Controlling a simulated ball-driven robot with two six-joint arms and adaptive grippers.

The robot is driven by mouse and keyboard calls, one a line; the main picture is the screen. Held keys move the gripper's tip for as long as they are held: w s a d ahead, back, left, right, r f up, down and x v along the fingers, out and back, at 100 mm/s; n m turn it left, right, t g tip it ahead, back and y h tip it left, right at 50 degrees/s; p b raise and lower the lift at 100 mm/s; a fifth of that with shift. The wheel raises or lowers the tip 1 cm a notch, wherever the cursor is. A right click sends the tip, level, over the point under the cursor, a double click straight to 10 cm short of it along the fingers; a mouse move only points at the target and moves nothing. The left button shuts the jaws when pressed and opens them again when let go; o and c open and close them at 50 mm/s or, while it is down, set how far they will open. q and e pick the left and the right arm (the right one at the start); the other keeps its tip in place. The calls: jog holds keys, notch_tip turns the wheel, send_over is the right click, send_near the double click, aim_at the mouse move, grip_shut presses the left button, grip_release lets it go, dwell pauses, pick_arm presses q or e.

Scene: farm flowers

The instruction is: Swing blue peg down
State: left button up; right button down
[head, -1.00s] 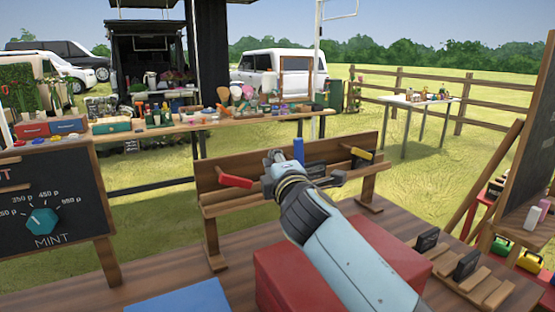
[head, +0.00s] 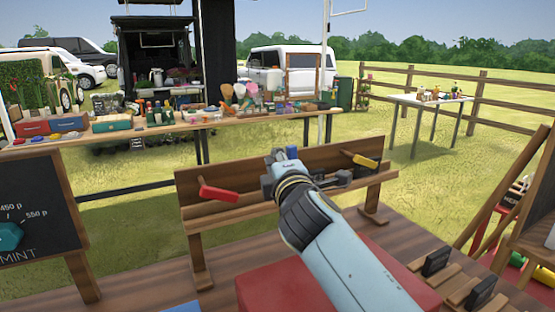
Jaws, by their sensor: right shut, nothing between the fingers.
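A wooden rack (head: 188,184) stands on the brown table in the middle of the head view. The blue peg (head: 279,154) shows only as a small blue piece above the rack's top rail; the rest is hidden behind my right gripper. I cannot tell its tilt. My right gripper (head: 284,168) reaches in from the lower right and is shut and empty. It overlaps the blue peg; whether they touch is unclear. A red peg (head: 218,194) sticks out at the rack's left and a yellow peg (head: 366,161) at its right. My left gripper is not in view.
A red box (head: 262,288) lies under my right arm. Slats with small black labels (head: 436,261) are at lower right. A chalkboard (head: 35,190) stands at left. A stall table (head: 175,127) is behind the rack.

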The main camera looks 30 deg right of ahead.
jog(key=shift+w, duration=0.1)
jog(key=shift+d+r+m+p, duration=0.1)
jog(key=shift+d+m+p, duration=0.05)
jog(key=shift+m+p, duration=0.15)
jog(key=shift+d+r+m, duration=0.1)
jog(key=shift+m, duration=0.2)
